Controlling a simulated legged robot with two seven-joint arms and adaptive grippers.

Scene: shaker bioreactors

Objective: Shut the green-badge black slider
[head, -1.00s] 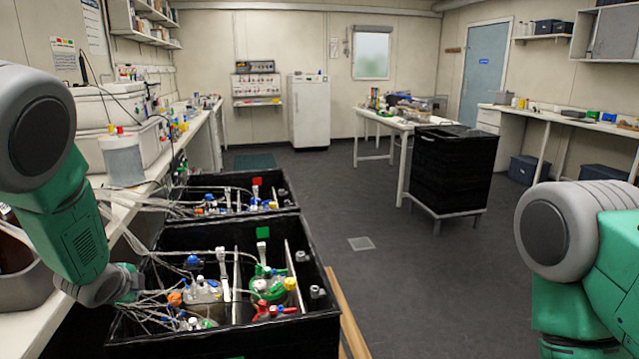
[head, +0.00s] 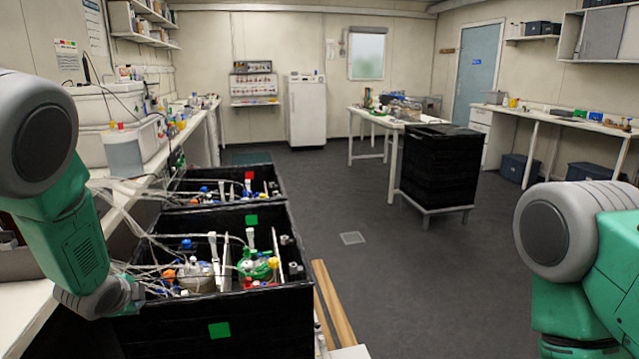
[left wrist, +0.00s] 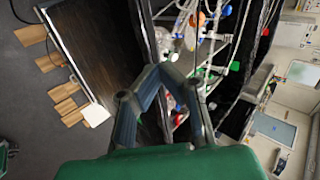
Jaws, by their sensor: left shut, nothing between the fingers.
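The green-badge black slider (head: 262,312) is the nearer of two open-topped black boxes in the head view. One green square (head: 219,330) is on its front, another (head: 251,219) on its far wall. Bottles with coloured caps, a green-topped vessel (head: 258,266) and tubing fill it. My left arm comes down to the slider's left front corner; its fingers cannot be made out there. In the left wrist view my left gripper (left wrist: 160,72) is shut and empty beside a dark panel (left wrist: 100,50); contact cannot be told. My right arm shows, but its gripper is out of frame.
A second black box (head: 180,202) with a red badge (head: 249,175) stands just behind. A white bench (head: 30,312) runs along the left. Wooden strips (head: 333,305) lie right of the slider. A black bin (head: 447,172) stands beyond open grey floor.

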